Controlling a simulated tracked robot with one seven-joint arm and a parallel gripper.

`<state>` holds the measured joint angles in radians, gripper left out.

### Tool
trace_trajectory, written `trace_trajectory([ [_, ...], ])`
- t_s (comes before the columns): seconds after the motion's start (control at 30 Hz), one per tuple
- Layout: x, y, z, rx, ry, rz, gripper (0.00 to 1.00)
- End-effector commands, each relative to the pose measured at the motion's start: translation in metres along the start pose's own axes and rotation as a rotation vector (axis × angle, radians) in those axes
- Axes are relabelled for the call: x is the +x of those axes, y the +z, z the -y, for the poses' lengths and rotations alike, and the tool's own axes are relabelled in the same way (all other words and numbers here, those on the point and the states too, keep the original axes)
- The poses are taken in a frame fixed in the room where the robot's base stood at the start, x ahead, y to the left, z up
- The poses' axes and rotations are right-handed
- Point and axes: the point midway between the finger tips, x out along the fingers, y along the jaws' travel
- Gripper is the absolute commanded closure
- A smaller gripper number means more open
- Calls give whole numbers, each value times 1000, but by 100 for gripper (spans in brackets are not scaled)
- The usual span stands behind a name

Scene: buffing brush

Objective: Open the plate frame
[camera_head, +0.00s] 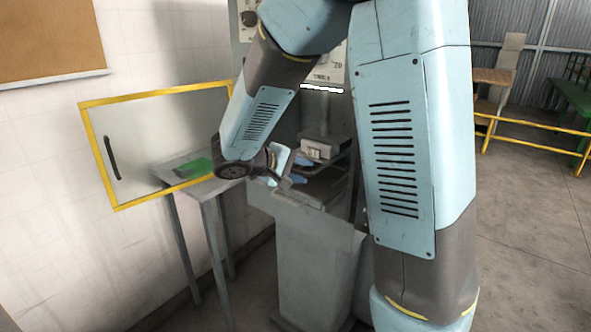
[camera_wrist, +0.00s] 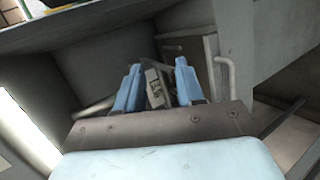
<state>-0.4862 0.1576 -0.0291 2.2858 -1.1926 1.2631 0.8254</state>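The plate frame (camera_head: 160,205), a yellow-edged see-through panel, stands swung out to the left of the machine in the head view. Its black handle (camera_head: 112,157) is on its far left side. My gripper is inside the machine, well to the right of the handle, partly hidden by my arm in the head view. In the wrist view, my gripper (camera_wrist: 157,82) has two blue fingers spread apart. A small grey block with a dark marking (camera_wrist: 154,88) shows between them, with gaps on both sides. I cannot tell how far beyond the fingertips it lies.
A grey side table (camera_head: 210,187) with a green item (camera_head: 195,168) stands left of the machine pedestal (camera_head: 315,250). A lit lamp strip (camera_head: 322,89) is above the work space. A yellow rail (camera_head: 540,125) and open floor are at the right.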

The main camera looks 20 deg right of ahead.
Motion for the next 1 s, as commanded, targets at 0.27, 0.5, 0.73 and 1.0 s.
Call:
trace_trajectory([
  [0.27,-18,-70,44,-67,207,-169,62],
  [0.5,-25,-92,60,-78,268,-240,62],
  [0.73,-5,-98,54,-78,271,-239,62],
  [1.0,40,-109,42,-78,270,-238,62],
])
